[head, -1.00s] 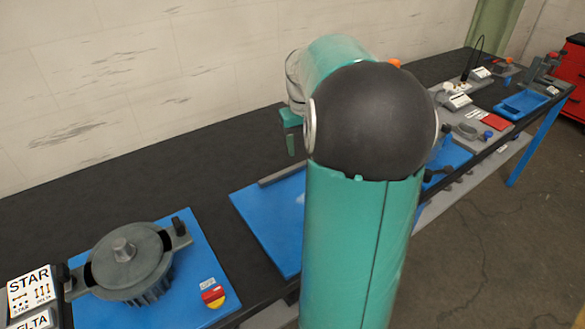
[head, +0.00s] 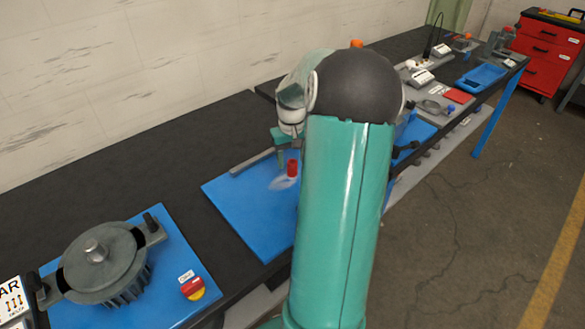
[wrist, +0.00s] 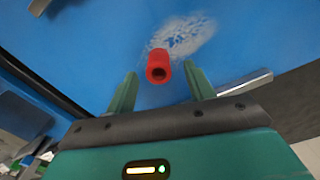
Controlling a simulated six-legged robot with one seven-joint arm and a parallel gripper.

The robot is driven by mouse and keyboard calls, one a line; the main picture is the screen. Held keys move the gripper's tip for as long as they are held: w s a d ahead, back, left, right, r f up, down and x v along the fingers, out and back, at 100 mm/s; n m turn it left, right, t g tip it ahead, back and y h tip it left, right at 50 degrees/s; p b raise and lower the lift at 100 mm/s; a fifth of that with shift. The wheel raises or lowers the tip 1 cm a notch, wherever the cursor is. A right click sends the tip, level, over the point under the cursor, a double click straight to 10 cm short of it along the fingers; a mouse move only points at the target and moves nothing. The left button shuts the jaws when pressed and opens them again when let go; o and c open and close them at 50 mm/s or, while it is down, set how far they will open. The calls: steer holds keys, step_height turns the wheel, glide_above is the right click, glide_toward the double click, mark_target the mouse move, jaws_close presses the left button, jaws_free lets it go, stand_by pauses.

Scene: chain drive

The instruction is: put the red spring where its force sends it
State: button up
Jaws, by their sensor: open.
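The red spring (head: 292,168) shows as a small red cylinder on the blue mat (head: 232,205), close beside my gripper (head: 281,150). In the wrist view the spring (wrist: 158,64) has a dark round hole in its near end. It lies between and slightly beyond the fingertips of my gripper (wrist: 159,76), with clear space on both sides. The gripper is open and empty. A whitish worn patch (wrist: 183,36) on the mat is just behind the spring. I cannot tell how high the fingertips are above the mat.
A grey bar (head: 252,160) runs along the mat's back edge. At the left a grey motor-like housing (head: 98,262) stands on another blue plate with a red and yellow switch (head: 192,287). Further right are a blue tray (head: 482,78) and a red tool cabinet (head: 545,50).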

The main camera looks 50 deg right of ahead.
mark_target(292, 162)
step_height(292, 162, down, 3)
steer(key=shift+d+f, duration=0.1)
steer(key=shift+f, duration=0.05)
steer(key=c, duration=1.1)
steer(key=shift+c, duration=0.2)
